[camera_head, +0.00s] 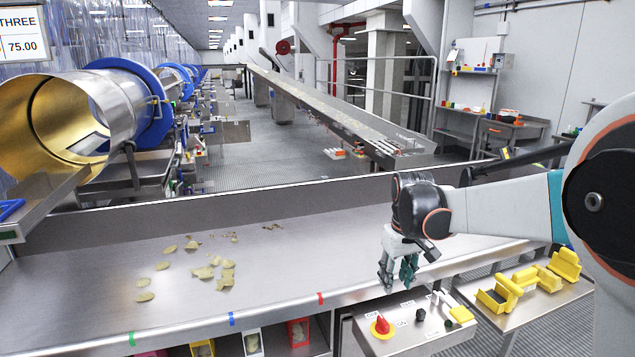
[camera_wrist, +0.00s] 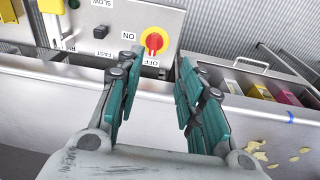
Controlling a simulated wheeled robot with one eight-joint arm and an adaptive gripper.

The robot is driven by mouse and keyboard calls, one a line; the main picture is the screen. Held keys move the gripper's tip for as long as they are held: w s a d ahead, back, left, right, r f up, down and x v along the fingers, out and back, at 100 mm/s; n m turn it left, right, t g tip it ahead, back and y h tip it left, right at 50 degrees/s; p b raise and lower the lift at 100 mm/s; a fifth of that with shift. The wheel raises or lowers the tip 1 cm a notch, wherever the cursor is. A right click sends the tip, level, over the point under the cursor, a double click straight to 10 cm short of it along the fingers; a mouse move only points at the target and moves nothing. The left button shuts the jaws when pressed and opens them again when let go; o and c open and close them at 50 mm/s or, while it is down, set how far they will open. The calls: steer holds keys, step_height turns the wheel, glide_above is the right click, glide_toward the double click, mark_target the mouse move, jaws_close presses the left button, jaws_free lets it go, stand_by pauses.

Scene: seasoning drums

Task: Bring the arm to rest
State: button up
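My arm reaches in from the right in the head view, with my gripper (camera_head: 398,274) pointing down at the front edge of the steel conveyor. In the wrist view, the two teal-padded fingers of my gripper (camera_wrist: 155,95) stand apart with nothing between them. The control box (camera_head: 410,318) with a red and yellow switch (camera_head: 381,325) lies below and in front of my gripper. The switch also shows beyond the fingertips in the wrist view (camera_wrist: 153,41), with "ON" and "OFF" labels.
The steel conveyor (camera_head: 90,290) carries scattered chips (camera_head: 228,270). A side table (camera_head: 540,303) holds yellow parts (camera_head: 498,294) at the right. Small coloured bins (camera_head: 252,342) sit under the front edge. A steel drum with a blue ring (camera_head: 135,95) stands at the back left.

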steer(key=s+r+m+t, duration=0.1)
steer(key=s+r, duration=0.3)
steer(key=s, duration=0.4)
steer(key=s+r+t, duration=0.2)
steer(key=s+r, duration=0.1)
steer(key=s, duration=0.4)
steer(key=s+f+m+t, duration=0.2)
steer(key=s, duration=1.1)
steer(key=shift+s+f+t, duration=0.2)
steer(key=shift+f+t, duration=0.1)
steer(key=shift+f, duration=0.05)
